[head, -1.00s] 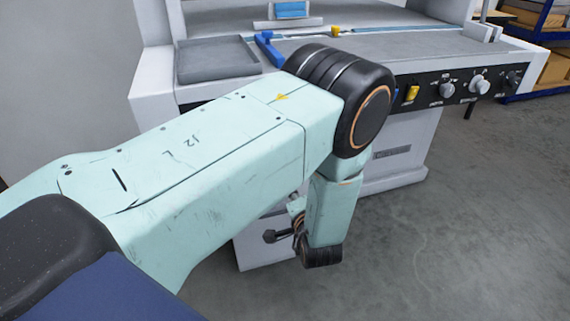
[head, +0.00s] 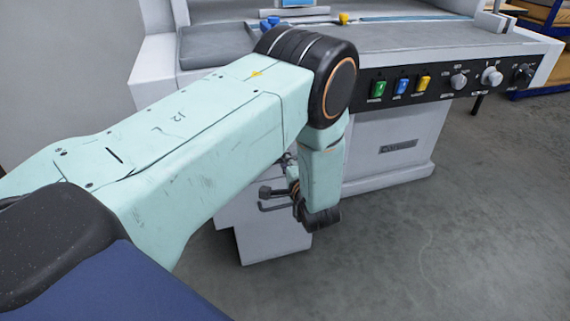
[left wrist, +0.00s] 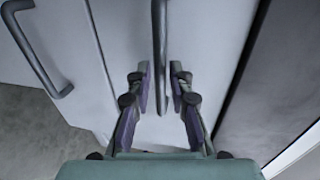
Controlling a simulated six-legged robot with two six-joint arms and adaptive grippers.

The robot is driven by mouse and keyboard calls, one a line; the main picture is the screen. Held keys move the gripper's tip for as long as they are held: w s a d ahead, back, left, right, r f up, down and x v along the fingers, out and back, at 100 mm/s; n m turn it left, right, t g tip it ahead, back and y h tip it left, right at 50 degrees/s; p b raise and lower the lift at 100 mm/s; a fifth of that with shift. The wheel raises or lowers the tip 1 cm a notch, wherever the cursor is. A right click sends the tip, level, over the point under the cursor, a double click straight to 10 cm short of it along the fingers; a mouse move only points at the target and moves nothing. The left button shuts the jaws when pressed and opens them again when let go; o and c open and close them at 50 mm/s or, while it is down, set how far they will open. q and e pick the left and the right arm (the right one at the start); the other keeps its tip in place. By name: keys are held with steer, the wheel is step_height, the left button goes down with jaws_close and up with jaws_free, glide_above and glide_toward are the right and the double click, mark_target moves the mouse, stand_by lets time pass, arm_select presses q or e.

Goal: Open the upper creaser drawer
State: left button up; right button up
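The creaser (head: 410,45) is a pale grey machine in the head view, with a drawer unit (head: 270,240) low at its left, partly hidden by my left arm. In the left wrist view, the upper drawer's handle (left wrist: 160,55) is a grey bar running lengthwise between the fingers of my left gripper (left wrist: 161,75). The fingers are open, with a gap on each side of the bar. The lower drawer's handle (left wrist: 38,55) is at the upper left there. In the head view my left gripper (head: 284,180) is mostly hidden behind the wrist. My right gripper is out of view.
The creaser's control panel (head: 445,82) has coloured switches and several knobs above the drawer unit's level. A grey tray (head: 215,45) is on its top left. The floor (head: 440,240) in front is clear. A blue shelf rack (head: 540,25) stands at the far right.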

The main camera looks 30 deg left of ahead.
arm_select(q)
steer(key=shift+x, duration=0.8)
steer(key=shift+c, duration=0.4)
jaws_close()
